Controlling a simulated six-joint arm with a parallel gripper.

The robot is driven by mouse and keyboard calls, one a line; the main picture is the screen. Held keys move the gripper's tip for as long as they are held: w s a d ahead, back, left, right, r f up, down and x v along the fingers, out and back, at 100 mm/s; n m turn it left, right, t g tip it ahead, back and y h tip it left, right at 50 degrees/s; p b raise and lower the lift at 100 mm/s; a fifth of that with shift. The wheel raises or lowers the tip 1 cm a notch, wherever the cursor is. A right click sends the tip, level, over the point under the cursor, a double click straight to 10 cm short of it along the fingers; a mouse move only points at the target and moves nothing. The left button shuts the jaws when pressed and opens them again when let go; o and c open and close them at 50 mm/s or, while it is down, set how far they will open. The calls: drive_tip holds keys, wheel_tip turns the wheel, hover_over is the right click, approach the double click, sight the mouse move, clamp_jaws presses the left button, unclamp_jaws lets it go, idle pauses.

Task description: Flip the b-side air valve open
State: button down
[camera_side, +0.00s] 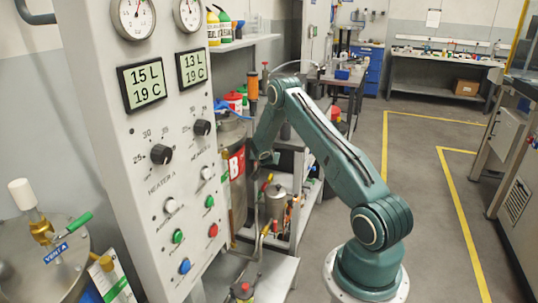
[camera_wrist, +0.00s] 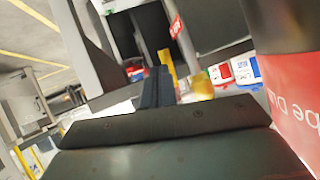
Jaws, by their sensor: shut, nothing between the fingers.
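The B tank (camera_side: 238,190) is a steel drum behind the control panel, with a red label (camera_side: 236,164) marked B. A small red-handled fitting (camera_side: 266,184) shows beside it, but I cannot tell whether this is the b-side air valve or how its handle is set. My gripper (camera_side: 262,159) hangs to the right of the red label, partly dark against the shelf. In the wrist view my gripper (camera_wrist: 157,84) has its fingers together with nothing between them. A red surface with white lettering (camera_wrist: 295,100) is close on the right there. No valve handle is clear in that view.
The grey control panel (camera_side: 150,110) stands left of my arm. A tank with a green-handled valve (camera_side: 75,222) labelled VENT A is at lower left. A cart with a steel pot (camera_side: 276,201) and bottles is behind my gripper. The floor (camera_side: 425,190) at right is clear.

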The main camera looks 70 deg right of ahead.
drive_tip(key=shift+s, duration=0.15)
drive_tip(key=s+a, duration=0.6)
drive_tip(key=a, duration=0.5)
drive_tip(key=shift+s+a, duration=0.15)
drive_tip(key=shift+a, duration=0.1)
idle(0.3)
